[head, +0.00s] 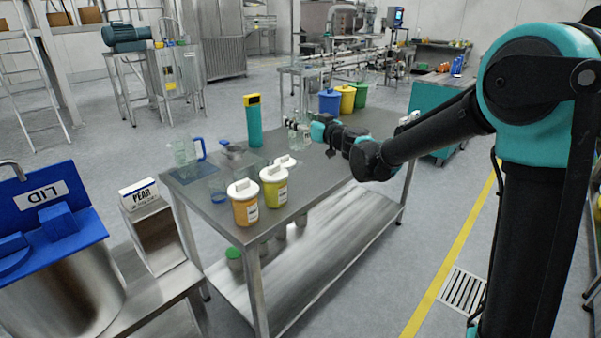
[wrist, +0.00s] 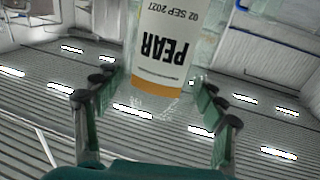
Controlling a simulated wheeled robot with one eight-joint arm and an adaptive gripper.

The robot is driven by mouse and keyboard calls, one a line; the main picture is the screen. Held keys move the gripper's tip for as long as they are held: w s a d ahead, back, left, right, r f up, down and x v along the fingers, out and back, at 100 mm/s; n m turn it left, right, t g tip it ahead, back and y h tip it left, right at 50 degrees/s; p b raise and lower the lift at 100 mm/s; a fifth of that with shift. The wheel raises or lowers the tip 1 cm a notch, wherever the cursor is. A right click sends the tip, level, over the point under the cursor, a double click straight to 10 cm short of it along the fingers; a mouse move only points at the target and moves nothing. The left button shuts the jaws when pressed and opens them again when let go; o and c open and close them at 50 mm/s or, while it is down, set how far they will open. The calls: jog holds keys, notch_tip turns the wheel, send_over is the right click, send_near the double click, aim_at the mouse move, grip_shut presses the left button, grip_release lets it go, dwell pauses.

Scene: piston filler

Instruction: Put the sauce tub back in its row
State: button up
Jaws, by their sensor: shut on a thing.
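In the wrist view, a clear-looking tub (wrist: 160,60) with a white PEAR label and an orange lower band is between the fingers of my gripper (wrist: 152,82). The label reads upside down, and the tub's top end is out of frame. In the head view, my gripper (head: 302,126) is over the table's far half, with a clear shape, the tub (head: 299,140), at its fingers. It is small there, and I cannot tell whether it touches the table (head: 330,165).
An orange tub (head: 244,207) and a yellow tub (head: 274,190) with white lids stand at the table's near edge. A teal upright device (head: 253,122) and clear jugs (head: 187,153) stand to the left. Blue, yellow and green bins (head: 330,102) stand behind.

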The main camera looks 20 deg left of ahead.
notch_tip(320, 180, down, 16)
jog(key=shift+f, duration=0.2)
dwell(0.4)
jog(key=o, duration=1.7)
jog(key=shift+f, duration=0.1)
jog(key=v, duration=1.2)
jog(key=shift+d, duration=0.15)
